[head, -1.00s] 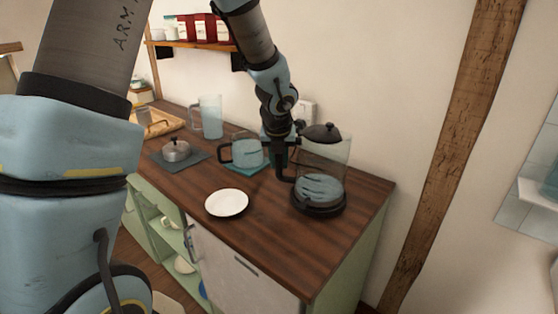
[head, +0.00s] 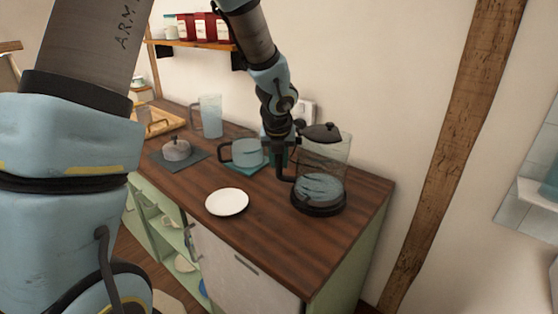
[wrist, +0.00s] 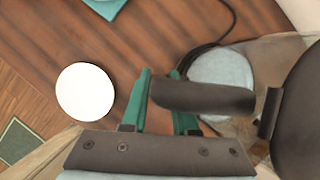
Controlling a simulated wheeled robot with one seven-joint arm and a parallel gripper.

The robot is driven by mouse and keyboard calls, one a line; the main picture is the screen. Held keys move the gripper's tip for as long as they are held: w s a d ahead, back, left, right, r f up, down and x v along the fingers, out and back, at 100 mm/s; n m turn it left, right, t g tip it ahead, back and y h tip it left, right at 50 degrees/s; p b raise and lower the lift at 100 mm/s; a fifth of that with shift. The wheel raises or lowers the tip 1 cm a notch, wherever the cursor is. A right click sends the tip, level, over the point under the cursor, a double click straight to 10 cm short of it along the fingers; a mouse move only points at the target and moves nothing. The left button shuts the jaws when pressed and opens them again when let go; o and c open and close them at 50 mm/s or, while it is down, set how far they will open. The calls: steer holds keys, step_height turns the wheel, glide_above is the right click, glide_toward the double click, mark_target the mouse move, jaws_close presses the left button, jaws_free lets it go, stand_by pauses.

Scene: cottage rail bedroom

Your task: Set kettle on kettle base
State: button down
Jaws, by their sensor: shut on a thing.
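The glass kettle (head: 338,160), with a black lid (head: 321,132), a black handle and pale blue water low inside, stands upright near the counter's right end. Its bottom meets the round black kettle base (head: 318,209); I cannot tell whether a small gap remains. My gripper (head: 280,160) is at the kettle's left side, shut on its handle. In the wrist view, the dark handle (wrist: 205,97) lies at the green fingers of my gripper (wrist: 160,90), with the lid (wrist: 300,115) at the right. The kettle hides most of the base there.
A white plate (head: 227,202) lies front left of the kettle. A glass pot (head: 246,152) on a teal mat stands behind it. A small lidded pot (head: 176,149), a pitcher (head: 210,116) and a wooden tray (head: 160,122) stand farther left. The counter's front right is clear.

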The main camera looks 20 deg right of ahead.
steer(key=shift+f+b, duration=0.35)
steer(key=shift+f, duration=0.1)
steer(key=c, duration=1)
jaws_free()
steer(key=shift+c, duration=0.2)
steer(key=shift+o, duration=0.4)
steer(key=shift+p+v, duration=0.9)
steer(key=shift+v, duration=0.2)
steer(key=p+v, duration=0.6)
steer(key=v, duration=0.2)
steer(key=shift+s+r+p, duration=0.2)
steer(key=shift+r+p, duration=0.15)
steer(key=shift+a, duration=0.1)
